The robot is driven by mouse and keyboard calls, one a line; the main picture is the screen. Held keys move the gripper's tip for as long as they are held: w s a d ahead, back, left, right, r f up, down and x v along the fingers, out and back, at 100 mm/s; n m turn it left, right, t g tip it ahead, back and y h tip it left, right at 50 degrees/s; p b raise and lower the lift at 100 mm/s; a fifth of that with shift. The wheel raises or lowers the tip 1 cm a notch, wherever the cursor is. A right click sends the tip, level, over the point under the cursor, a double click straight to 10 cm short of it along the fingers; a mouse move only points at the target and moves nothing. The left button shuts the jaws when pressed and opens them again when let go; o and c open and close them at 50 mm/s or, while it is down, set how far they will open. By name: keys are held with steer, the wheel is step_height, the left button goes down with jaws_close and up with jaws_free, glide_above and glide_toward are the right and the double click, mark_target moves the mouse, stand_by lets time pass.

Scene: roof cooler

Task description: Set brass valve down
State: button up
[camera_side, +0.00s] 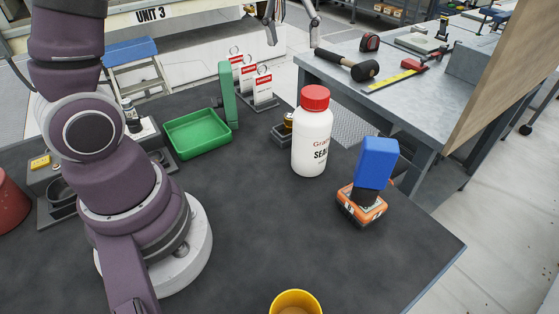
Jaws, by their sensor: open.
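A small brass-coloured piece (288,119), probably the brass valve, shows just left of the white bottle. It sits at a dark grey holder (282,137) on the dark bench; the bottle hides part of both, so I cannot tell whether it is fully seated. My gripper (292,38) is at the top edge of the view, above and behind the bench things. Its two fingers are spread apart with nothing visible between them. It is clear of the brass piece, and its upper part is cut off by the frame.
A white bottle with a red cap (312,140) stands in front of the holder. A blue-and-orange drill (373,168) stands to its right. A green tray (196,134), red-and-white tags (262,84) and a yellow cup (296,302) are around. The front middle of the bench (260,225) is clear.

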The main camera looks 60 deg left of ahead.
steer(key=s+d+f+m+t, duration=0.1)
steer(key=s+d+m, duration=0.1)
steer(key=s, duration=0.4)
steer(key=s+d+f+m+t, duration=0.1)
steer(key=s+d+m+t, duration=0.1)
steer(key=s+m, duration=0.3)
steer(key=shift+s+d, duration=0.75)
steer(key=shift+s, duration=0.15)
